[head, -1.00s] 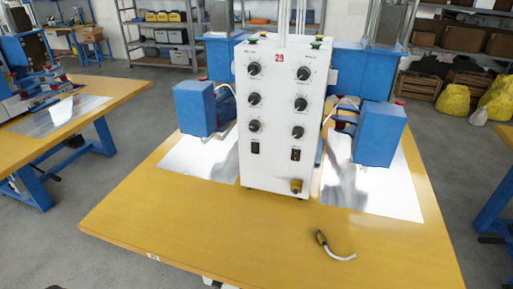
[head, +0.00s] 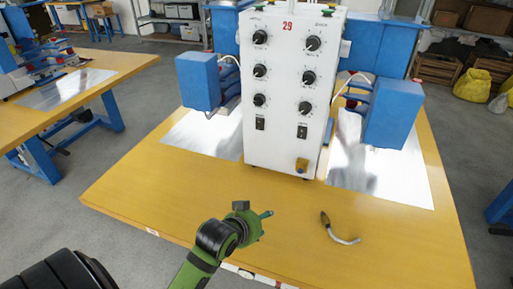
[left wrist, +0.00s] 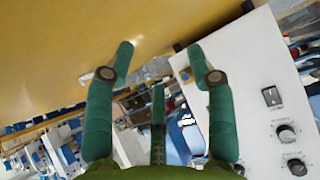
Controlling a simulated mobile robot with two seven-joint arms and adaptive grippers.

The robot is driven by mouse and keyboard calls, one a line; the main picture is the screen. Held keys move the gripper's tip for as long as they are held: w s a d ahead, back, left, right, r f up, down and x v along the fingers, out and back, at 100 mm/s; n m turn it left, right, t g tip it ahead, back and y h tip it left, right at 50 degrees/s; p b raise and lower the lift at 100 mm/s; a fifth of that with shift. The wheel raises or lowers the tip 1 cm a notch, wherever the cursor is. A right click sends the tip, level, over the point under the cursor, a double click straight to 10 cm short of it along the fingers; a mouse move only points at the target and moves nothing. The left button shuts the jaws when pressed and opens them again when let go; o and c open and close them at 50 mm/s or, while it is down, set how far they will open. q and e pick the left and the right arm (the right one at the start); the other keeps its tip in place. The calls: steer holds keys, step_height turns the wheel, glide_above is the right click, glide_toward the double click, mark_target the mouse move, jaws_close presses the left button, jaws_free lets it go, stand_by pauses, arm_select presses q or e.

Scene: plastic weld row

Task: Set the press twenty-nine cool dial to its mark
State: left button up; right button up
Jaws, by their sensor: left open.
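The white press control box (head: 282,150), marked with a red 29, stands upright on the yellow table. Its front carries two columns of black dials, such as the upper left dial (head: 260,37) and lower right dial (head: 305,107). The dial labels are too small to read, so I cannot tell which is the cool dial. My left gripper (head: 262,214) is open and empty, in front of and below the box, apart from it. In the left wrist view its spread fingers (left wrist: 160,50) show beside the box (left wrist: 245,75), with two dials (left wrist: 286,133) at right.
Blue press heads (head: 199,82) and (head: 393,112) flank the box above shiny metal sheets (head: 205,130). Two black switches (head: 302,131) and a yellow fitting (head: 301,165) sit low on the box.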

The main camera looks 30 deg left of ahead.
arm_select(q)
steer(key=w+a+r+n+t+y, duration=0.1)
steer(key=w+a+r+t, duration=0.35)
steer(key=w+r, duration=0.45)
steer(key=n+t+y, duration=0.3)
glide_toward(258, 101)
steer(key=w, duration=0.2)
steer(key=shift+h, duration=0.3)
steer(key=shift+a+p+x, duration=0.2)
steer(key=shift+p+x, duration=0.1)
steer(key=shift+x, duration=1.3)
steer(key=shift+a+p+x, duration=0.15)
steer(key=shift+p+x, duration=0.1)
steer(key=shift+x, duration=1.35)
steer(key=shift+s, duration=0.1)
jaws_close()
